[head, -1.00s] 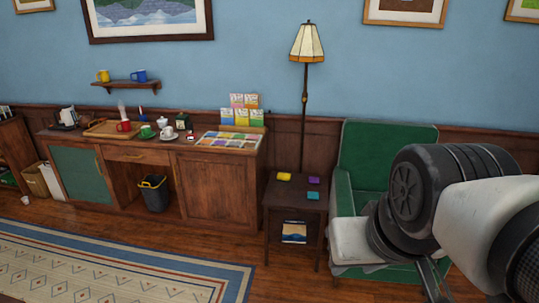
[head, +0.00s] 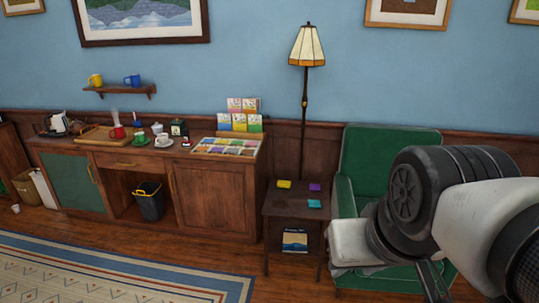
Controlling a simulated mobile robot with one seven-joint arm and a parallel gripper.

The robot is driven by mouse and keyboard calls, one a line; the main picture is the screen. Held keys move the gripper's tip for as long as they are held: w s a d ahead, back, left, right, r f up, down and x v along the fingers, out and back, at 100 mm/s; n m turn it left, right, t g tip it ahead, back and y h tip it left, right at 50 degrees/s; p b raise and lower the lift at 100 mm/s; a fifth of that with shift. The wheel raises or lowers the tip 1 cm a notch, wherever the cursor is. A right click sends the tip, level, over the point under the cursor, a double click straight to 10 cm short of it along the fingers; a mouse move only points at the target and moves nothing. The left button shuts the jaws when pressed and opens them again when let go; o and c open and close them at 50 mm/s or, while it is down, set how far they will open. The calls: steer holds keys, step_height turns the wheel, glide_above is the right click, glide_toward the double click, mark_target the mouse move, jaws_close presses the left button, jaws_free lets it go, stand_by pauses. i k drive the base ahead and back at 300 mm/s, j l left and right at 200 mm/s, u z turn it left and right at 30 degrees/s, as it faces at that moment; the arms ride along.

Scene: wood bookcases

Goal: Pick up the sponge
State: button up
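Three small flat blocks that look like sponges lie on the dark wooden side table (head: 290,212): a yellow one (head: 284,184) at the back left, a purple one (head: 314,187) at the back right and a teal one (head: 314,204) in front of the purple one. I cannot tell which one the task means. My gripper (head: 436,285) shows only partly at the bottom right, in front of the green armchair and to the right of the side table, well apart from the blocks. Its fingertips are cut off by the frame edge, so its opening is unclear.
The green armchair (head: 383,160) stands right of the side table, and a floor lamp (head: 305,95) rises behind it. A wooden sideboard (head: 213,195) with cups and colourful packets stands left. A book (head: 294,239) lies on the table's lower shelf. The patterned rug (head: 120,275) is clear.

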mark_target(281, 184)
steer(key=i+j, duration=0.25)
steer(key=i, duration=0.35)
steer(key=i+j+z, duration=0.15)
steer(key=i+j, duration=0.15)
steer(key=i, duration=0.3)
steer(key=i+j, duration=0.3)
steer(key=i, duration=0.3)
steer(key=i+j+z, duration=0.1)
steer(key=i+j, duration=0.25)
steer(key=i, duration=0.25)
steer(key=i+j+z, duration=0.1)
steer(key=i+j, duration=0.3)
steer(key=i, duration=0.15)
